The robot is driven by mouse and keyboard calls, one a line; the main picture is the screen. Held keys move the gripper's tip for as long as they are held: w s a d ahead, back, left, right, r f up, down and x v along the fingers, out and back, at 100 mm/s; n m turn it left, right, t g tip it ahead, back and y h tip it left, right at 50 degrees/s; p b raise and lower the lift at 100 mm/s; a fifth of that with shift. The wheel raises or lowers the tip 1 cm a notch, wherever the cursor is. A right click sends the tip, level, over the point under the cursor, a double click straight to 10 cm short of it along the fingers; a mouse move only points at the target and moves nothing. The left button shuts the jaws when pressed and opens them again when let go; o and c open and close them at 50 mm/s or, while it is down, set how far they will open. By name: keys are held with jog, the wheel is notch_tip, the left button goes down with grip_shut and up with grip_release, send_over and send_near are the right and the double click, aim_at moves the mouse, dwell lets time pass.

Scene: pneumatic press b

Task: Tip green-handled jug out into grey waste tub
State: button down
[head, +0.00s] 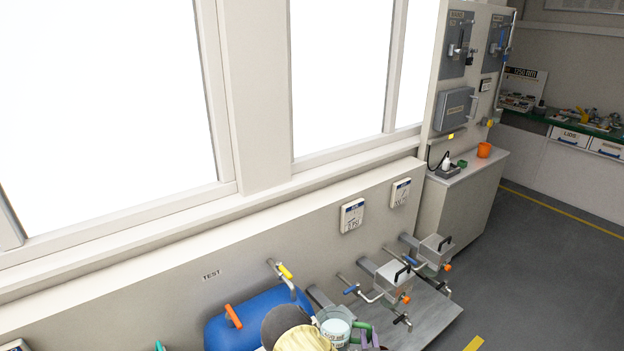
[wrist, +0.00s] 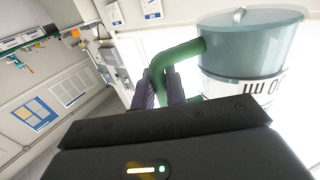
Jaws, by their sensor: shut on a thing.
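The jug (head: 335,327) is pale, with a green handle (head: 361,329), at the bottom of the head view, beside my yellow-and-dark arm. In the wrist view the jug (wrist: 252,62) is large at upper right, with bluish-grey and white parts and dark lettering that looks upside down. Its green handle (wrist: 178,56) bends down between the fingers of my gripper (wrist: 166,88), which is shut on it. My gripper (head: 371,340) also shows at the lower edge of the head view. I cannot tell the jug's tilt or its contents. I cannot make out the grey waste tub in either view.
A blue tank (head: 245,318) with an orange-handled valve (head: 233,316) lies close to the left. Pipes with grey boxes (head: 388,281) and levers stand on a metal bench (head: 430,312) at right. An orange cup (head: 484,150) sits on a cabinet beyond. Open floor (head: 545,245) lies at right.

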jog(key=s+f, duration=0.4)
jog(key=f, duration=0.1)
jog(key=shift+s+f, duration=0.15)
jog(key=shift+f, duration=0.1)
jog(key=shift+d, duration=0.1)
dwell(0.4)
